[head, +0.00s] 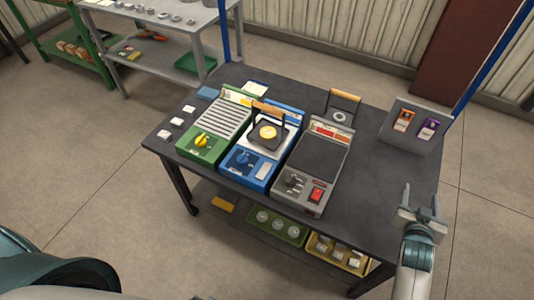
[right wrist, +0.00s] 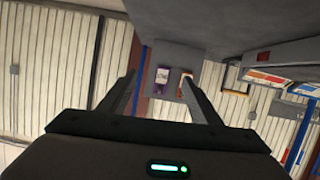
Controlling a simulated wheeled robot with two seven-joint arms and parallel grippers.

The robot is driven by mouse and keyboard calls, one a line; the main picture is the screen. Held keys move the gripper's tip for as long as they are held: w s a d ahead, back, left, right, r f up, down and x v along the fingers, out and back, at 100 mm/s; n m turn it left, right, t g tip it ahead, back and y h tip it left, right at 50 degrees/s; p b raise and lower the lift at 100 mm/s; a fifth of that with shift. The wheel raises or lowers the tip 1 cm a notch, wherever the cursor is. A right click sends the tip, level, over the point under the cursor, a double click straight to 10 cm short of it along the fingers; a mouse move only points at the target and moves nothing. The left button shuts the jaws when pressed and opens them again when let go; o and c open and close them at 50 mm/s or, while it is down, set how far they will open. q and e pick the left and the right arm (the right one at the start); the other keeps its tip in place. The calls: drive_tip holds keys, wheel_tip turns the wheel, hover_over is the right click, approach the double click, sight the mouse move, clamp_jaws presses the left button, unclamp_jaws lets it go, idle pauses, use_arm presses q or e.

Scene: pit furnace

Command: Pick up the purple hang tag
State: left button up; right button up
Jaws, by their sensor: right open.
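The purple hang tag (head: 428,128) hangs on a grey upright board (head: 412,143) at the table's back right corner. It also shows in the right wrist view (right wrist: 162,80), between the fingers. An orange hang tag (head: 404,120) hangs just left of it; in the right wrist view it (right wrist: 185,76) is to the right, partly behind a fingertip. My right gripper (head: 421,199) is open and empty near the table's right edge, on the near side of the board and apart from the tags. My left gripper is out of view.
The dark table (head: 375,170) carries a green unit (head: 208,145), a blue unit (head: 250,168) and a grey unit (head: 300,190) with a red switch. A blue post (head: 492,62) rises beside the board. Bare tabletop lies between the grey unit and my right gripper.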

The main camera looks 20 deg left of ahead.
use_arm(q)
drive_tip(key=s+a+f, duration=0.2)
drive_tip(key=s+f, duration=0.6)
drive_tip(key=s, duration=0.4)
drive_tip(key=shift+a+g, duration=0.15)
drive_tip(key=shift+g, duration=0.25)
use_arm(e)
drive_tip(key=w+r+t, duration=0.3)
drive_tip(key=w+r, duration=0.2)
drive_tip(key=w, duration=0.3)
drive_tip(key=shift+w+t, duration=0.25)
drive_tip(key=shift+t, duration=0.15)
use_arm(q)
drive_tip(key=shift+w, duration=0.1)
